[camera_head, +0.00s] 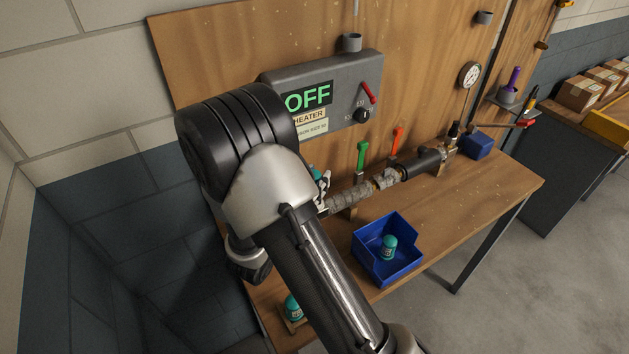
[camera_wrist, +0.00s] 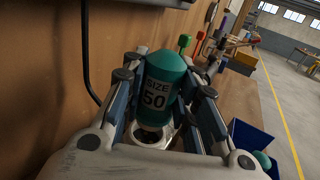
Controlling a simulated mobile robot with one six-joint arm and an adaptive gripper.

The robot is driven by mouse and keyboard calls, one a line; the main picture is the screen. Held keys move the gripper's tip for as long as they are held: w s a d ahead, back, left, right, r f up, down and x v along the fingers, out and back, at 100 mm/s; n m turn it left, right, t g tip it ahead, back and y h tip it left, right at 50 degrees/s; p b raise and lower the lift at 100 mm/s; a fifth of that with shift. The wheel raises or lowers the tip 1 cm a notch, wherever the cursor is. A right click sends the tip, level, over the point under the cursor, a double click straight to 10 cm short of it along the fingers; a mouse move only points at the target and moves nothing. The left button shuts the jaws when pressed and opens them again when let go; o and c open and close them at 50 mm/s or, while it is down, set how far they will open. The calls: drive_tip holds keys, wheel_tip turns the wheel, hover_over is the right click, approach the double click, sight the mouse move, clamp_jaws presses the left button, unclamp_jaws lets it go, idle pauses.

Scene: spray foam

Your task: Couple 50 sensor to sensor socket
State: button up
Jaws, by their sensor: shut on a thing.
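A teal sensor marked "SIZE 50" (camera_wrist: 160,88) stands between the fingers of my gripper (camera_wrist: 165,84) in the wrist view, and they are shut on it. A pale metal ring (camera_wrist: 152,137) shows just below the sensor; I cannot tell whether it is the sensor socket or whether the two touch. In the head view my arm hides most of the gripper, and only a bit of teal and pale finger (camera_head: 322,190) shows beside the pipe. A second teal sensor (camera_head: 388,246) stands in the blue bin, and another (camera_head: 293,307) is at the bench's near left.
A grey heater box (camera_head: 335,85) reading "OFF" hangs on the wooden board. A pipe (camera_head: 355,195) with green (camera_head: 362,155) and orange (camera_head: 397,138) levers runs along the bench. The blue bin (camera_head: 415,262) stands in front. The bench's right front (camera_head: 490,205) is clear.

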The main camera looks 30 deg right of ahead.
drive_tip(key=shift+f+b, duration=1.25)
drive_tip(key=shift+f, duration=0.3)
drive_tip(key=o, duration=1.1)
drive_tip(key=shift+o, duration=0.2)
